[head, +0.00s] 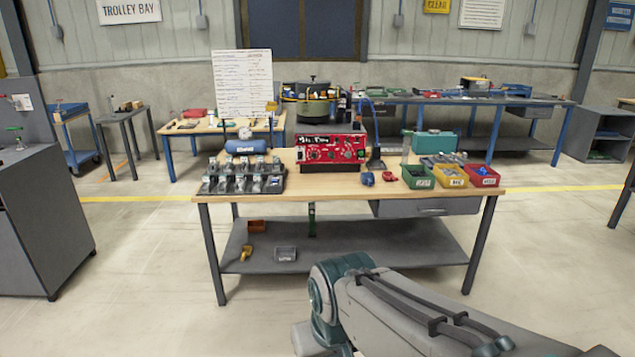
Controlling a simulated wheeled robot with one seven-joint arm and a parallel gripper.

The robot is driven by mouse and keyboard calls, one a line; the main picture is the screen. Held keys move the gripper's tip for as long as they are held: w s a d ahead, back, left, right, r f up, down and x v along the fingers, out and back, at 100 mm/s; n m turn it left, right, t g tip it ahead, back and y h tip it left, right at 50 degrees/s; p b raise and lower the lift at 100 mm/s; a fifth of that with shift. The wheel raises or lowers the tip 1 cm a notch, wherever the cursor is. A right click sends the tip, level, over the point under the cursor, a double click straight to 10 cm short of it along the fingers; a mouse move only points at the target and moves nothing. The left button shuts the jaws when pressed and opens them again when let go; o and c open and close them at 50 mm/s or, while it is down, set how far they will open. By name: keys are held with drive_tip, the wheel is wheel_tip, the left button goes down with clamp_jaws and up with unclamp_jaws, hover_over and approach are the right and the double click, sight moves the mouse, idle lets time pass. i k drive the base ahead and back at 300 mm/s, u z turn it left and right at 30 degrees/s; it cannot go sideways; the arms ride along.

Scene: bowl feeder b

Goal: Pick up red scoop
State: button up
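A small red item (389,177), which looks like the red scoop, lies on the wooden top of the workbench (335,189), right of centre near the front. It is too small to make out its handle or which way it points. A small blue item (368,179) lies close to its left. My arm reaches in from the lower right, well in front of the bench. My gripper is not in view.
A red control box (331,149) stands behind centre. Green (419,177), yellow (451,176) and red (483,176) bins stand at right. A dark rack (242,182) of parts sits at left. The lower shelf (345,249) holds small bins and a yellow item (246,253). Floor in front is clear.

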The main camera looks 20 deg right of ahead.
sight(392, 177)
drive_tip(key=z, duration=0.45)
drive_tip(key=i, duration=0.4)
drive_tip(key=z, duration=1.35)
drive_tip(key=i, duration=2.1)
drive_tip(key=u, duration=1.45)
drive_tip(key=i, duration=1.05)
drive_tip(key=u, duration=0.3)
